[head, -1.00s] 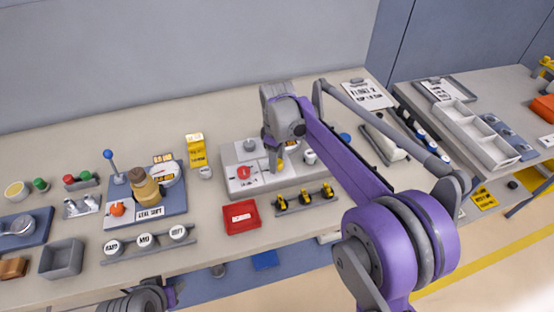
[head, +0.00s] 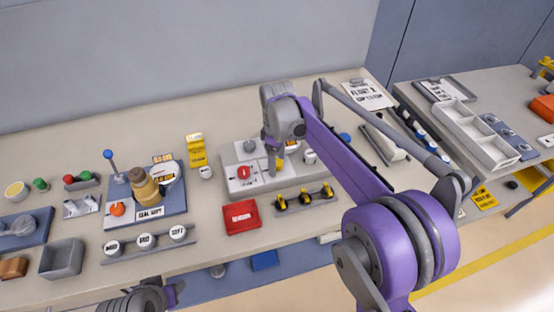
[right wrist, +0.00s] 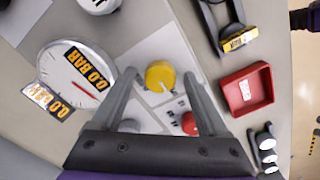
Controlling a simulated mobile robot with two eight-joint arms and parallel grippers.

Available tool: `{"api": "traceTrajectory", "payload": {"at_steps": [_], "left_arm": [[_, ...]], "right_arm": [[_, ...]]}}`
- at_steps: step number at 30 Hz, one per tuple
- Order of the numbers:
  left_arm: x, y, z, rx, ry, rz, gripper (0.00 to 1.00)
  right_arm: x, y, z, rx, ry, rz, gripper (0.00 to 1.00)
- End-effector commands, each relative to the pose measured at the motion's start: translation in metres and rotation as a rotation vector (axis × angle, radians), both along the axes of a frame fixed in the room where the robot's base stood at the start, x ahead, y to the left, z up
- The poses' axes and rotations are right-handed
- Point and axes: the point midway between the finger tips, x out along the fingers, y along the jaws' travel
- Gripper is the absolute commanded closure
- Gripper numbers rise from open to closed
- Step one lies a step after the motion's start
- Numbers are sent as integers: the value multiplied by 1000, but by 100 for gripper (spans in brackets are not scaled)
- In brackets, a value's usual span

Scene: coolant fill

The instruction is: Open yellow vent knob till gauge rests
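The yellow vent knob (right wrist: 160,76) sits on a light panel in the right wrist view, with a pale mark on its lower edge. My right gripper (right wrist: 159,76) is open, with one finger on each side of the knob and a visible gap on both sides. In the head view my right gripper (head: 274,164) is low over the grey panel (head: 255,188) and hides the knob. The round white gauge (right wrist: 62,84) has a red needle and labels reading 0.0 BAR. My left gripper is out of view; only part of my left arm shows at the bottom.
A red knob (right wrist: 190,122) is close to my right finger. A red tray (head: 242,217) and a rack of yellow-topped pieces (head: 305,200) stand in front of the panel. A yellow box (head: 197,150) is to its left. A second station (head: 145,205) stands farther left.

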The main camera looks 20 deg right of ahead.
Motion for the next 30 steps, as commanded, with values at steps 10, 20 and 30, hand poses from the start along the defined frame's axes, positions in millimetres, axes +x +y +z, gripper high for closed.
{"api": "traceTrajectory", "payload": {"at_steps": [10,20,30], "left_arm": [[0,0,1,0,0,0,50],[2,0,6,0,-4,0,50],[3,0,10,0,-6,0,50]], "right_arm": [[0,0,7,0,0,0,24],[0,0,70,0,0,0,24],[0,0,107,0,0,0,24]]}}
